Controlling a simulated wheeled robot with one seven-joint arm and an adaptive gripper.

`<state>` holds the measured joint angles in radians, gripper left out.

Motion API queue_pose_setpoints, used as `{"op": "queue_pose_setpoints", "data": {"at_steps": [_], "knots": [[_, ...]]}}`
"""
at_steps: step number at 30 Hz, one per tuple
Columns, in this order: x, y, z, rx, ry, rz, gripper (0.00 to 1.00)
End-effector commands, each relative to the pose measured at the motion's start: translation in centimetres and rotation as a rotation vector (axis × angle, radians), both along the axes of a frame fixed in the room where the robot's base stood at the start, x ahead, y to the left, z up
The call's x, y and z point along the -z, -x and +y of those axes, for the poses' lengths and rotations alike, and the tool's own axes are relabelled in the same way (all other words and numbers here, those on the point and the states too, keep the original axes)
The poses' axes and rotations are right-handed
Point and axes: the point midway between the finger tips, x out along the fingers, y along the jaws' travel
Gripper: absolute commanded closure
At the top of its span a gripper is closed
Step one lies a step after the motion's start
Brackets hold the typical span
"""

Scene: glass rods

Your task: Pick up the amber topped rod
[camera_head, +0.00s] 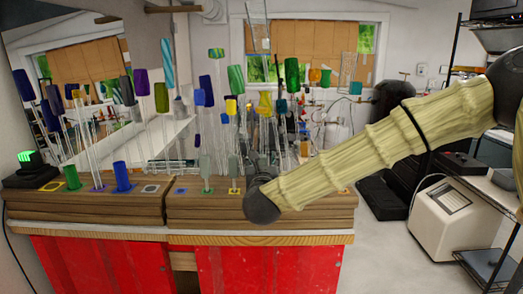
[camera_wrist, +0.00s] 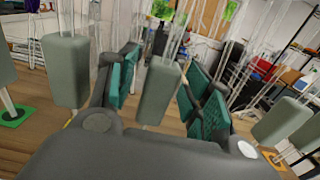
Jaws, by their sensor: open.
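My gripper (camera_wrist: 160,82) is open in the wrist view, with its teal-padded fingers apart on either side of a grey-green sleeve (camera_wrist: 156,95) that has a clear glass rod rising from it. I cannot tell whether either pad touches the sleeve, and the rod's top is out of this view. In the head view, a yellow-amber top (camera_head: 265,103) stands above my wrist and a smaller orange top (camera_head: 314,75) stands farther right. I cannot tell which top belongs to the sleeve between my fingers. My arm hides the gripper and rod bases there.
Wooden blocks (camera_head: 190,215) on a red cabinet (camera_head: 240,265) hold several upright glass rods with coloured tops, crowded close together. Other grey-green sleeves stand left (camera_wrist: 67,70) and right (camera_wrist: 282,121) of my gripper. A black-and-green device (camera_head: 30,165) sits at the far left.

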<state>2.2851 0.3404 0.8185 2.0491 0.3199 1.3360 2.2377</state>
Motion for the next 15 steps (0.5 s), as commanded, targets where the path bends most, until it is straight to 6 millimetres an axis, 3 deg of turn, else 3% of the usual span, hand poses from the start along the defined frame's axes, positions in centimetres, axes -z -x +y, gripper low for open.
{"op": "queue_pose_setpoints", "data": {"at_steps": [3,11,15], "knots": [[0.03,0.03,0.02,0.000,0.000,0.000,0.50],[0.02,0.05,0.03,0.000,0.000,0.000,0.97],[-0.01,0.05,0.02,0.000,0.000,0.000,1.00]]}}
